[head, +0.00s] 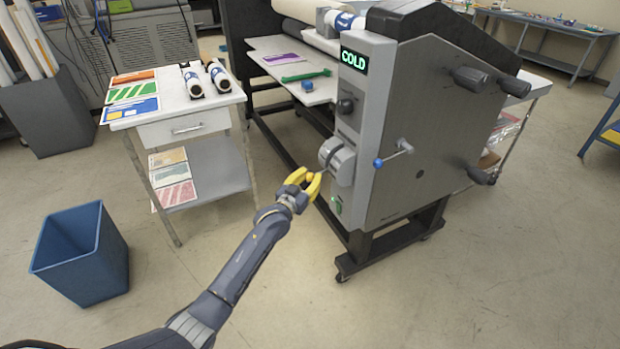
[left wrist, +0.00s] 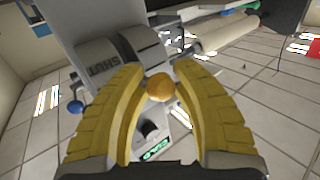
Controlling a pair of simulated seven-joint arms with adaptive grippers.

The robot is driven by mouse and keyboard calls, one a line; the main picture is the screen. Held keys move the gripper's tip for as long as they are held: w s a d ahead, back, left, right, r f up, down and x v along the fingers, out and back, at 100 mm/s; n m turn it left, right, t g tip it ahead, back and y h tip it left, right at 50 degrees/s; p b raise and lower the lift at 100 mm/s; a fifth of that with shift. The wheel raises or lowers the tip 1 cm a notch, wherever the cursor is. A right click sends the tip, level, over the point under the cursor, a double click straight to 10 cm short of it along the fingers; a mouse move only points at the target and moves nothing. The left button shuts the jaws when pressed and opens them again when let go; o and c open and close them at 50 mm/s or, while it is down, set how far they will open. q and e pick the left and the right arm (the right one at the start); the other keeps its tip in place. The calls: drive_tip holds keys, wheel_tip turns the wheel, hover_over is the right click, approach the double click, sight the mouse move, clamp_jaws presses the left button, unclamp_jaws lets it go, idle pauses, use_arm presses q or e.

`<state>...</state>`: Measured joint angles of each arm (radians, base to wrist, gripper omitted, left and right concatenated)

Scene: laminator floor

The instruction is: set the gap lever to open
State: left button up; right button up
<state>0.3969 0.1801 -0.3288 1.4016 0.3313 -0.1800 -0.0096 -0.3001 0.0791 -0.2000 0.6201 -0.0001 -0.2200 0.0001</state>
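The gap lever's round yellow-orange knob (head: 309,177) is in front of the grey rounded lever housing (head: 338,160) on the laminator's end panel. In the left wrist view the knob (left wrist: 160,88) sits between my yellow fingertips, which seem to touch it on both sides. My left gripper (head: 308,181) appears shut on it. The word SHUT shows on the housing (left wrist: 105,65) in the left wrist view. Most of the lever's stem is hidden. My right gripper is in neither view.
The laminator's display (head: 354,60) reads COLD. A black dial (head: 345,105) is above the lever and a blue-knobbed crank (head: 392,156) to its right. A white side table (head: 170,104) stands left, a blue bin (head: 82,255) front left. Floor at front right is clear.

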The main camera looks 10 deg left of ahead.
use_arm(q)
clamp_jaws()
